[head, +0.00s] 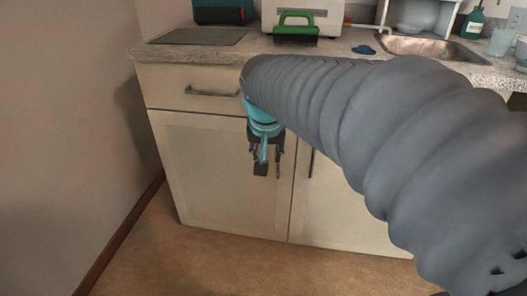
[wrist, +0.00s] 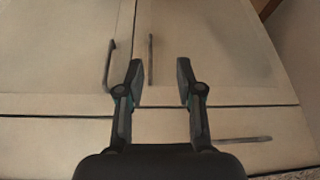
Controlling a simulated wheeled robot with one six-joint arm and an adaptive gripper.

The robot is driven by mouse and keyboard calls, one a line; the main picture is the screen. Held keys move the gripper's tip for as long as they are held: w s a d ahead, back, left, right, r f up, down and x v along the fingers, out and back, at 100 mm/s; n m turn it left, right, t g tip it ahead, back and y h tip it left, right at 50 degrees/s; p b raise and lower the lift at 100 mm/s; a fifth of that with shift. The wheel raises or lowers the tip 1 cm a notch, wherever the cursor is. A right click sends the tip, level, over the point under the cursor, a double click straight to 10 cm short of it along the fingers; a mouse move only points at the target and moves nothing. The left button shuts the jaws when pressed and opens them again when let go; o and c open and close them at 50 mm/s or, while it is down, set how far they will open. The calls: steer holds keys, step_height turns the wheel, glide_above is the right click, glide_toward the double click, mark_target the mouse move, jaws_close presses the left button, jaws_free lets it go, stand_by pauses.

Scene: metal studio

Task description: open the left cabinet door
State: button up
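The left cabinet door (head: 215,175) is cream, framed and shut, below a drawer. In the wrist view, which is turned upside down, this door (wrist: 220,50) is on the right of the seam. Its dark vertical handle (wrist: 151,60) is near the seam. My gripper (head: 267,170) points down in front of the door's upper right part in the head view and partly hides the handle area. In the wrist view my gripper (wrist: 160,78) has its two fingers apart with nothing between them. The handle appears just beyond the fingertips, between them in the picture; contact does not show.
The right door (head: 335,205) is shut, with its own handle (head: 311,162) close by. A drawer with a horizontal handle (head: 212,92) is above the left door. The counter (head: 160,52) overhangs the cabinet. A wall (head: 60,130) stands at the left; the floor (head: 215,265) in front is clear.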

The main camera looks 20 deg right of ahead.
steer(key=w+d+f+m+g+h+b, duration=0.1)
steer(key=w+d+f+m, duration=0.25)
steer(key=w+d, duration=0.45)
glide_above(277, 177)
steer(key=f, duration=1.2)
steer(key=shift+w+d+f+b, duration=0.15)
steer(key=shift+w+d+b, duration=0.05)
steer(key=shift+b, duration=0.15)
jaws_close()
